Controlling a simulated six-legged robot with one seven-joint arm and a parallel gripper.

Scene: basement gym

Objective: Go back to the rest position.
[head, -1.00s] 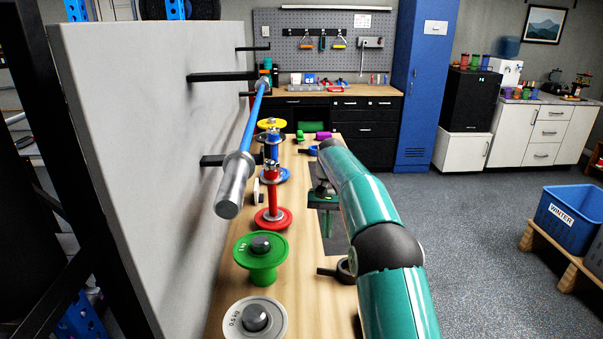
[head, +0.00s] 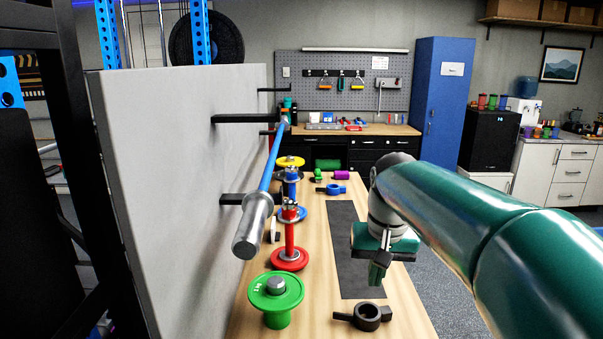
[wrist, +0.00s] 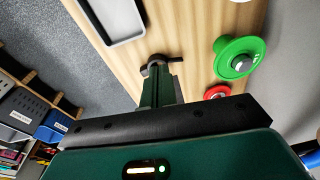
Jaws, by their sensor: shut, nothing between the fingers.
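My gripper (head: 380,272) hangs at the right side of the wooden bench (head: 410,312) in the head view, fingers pointing down. It is shut and empty. In the wrist view its closed fingers (wrist: 160,90) reach toward a black collar clamp. That black collar clamp (head: 366,317) lies on the bench near the front in the head view, apart from the fingers. The green weight plate (head: 277,291) sits to the left of it, and the red plate (head: 290,259) stands behind the green one.
A blue bar with a silver end (head: 253,226) juts along the grey wall panel (head: 190,170) at left. A black mat (head: 345,245) lies on the bench. A blue collar clamp (head: 331,189) and a purple cylinder (head: 341,175) lie farther back. Floor at right is open.

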